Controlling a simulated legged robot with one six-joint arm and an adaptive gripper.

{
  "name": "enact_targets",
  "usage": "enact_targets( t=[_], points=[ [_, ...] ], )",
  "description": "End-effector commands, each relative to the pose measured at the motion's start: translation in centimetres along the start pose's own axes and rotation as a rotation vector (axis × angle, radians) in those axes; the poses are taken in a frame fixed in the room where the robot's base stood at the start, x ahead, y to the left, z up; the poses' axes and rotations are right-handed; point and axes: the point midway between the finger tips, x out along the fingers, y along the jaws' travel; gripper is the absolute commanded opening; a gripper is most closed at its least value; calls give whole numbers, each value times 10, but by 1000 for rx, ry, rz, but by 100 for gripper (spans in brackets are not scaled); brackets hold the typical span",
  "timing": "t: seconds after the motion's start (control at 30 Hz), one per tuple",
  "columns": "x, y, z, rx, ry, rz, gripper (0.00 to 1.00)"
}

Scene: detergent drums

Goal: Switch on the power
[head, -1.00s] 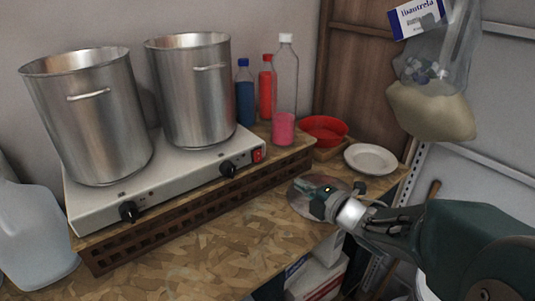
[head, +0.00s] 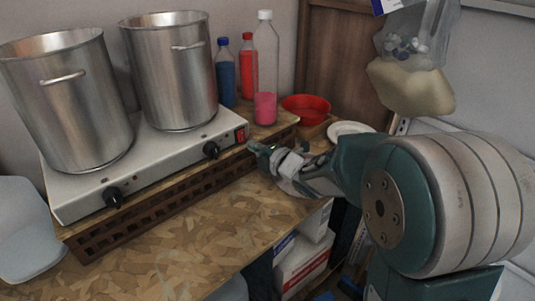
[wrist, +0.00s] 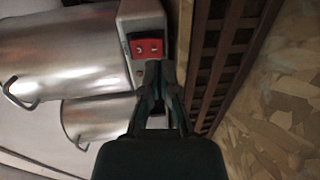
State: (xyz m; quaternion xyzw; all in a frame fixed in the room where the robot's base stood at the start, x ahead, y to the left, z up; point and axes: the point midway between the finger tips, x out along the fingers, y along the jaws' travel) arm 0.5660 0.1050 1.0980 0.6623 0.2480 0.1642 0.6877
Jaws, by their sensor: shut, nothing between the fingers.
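The red power switch (head: 240,135) is on the right end of the front panel of the white two-plate cooker (head: 140,165). In the wrist view the red switch (wrist: 149,48) shows pale markings and lies just beyond the fingertips. My gripper (head: 253,147) is shut and empty, a little right of and below the switch in the head view. In the wrist view my gripper (wrist: 154,70) has its fingertips together, close to the switch. I cannot tell whether they touch the panel. I cannot tell from the rocker whether it is on or off.
Two steel pots (head: 65,100) (head: 172,70) stand on the cooker. Black knobs (head: 114,199) (head: 211,150) stick out of its panel. A slatted brown rack (head: 165,205) runs under it. Bottles (head: 265,70) and a red bowl (head: 306,108) stand behind. The front worktop (head: 200,225) is clear.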

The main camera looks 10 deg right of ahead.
Motion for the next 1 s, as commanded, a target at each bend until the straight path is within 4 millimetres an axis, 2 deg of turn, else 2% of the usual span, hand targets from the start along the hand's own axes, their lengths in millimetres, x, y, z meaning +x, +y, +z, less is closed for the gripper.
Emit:
enact_targets(
  t=[0.1,0.23,1.0],
  points=[
    [17,0,0,-1,2,0,0],
    [26,0,0,-1,-1,0,0],
    [32,-1,0,-1,0,0,0]
  ],
)
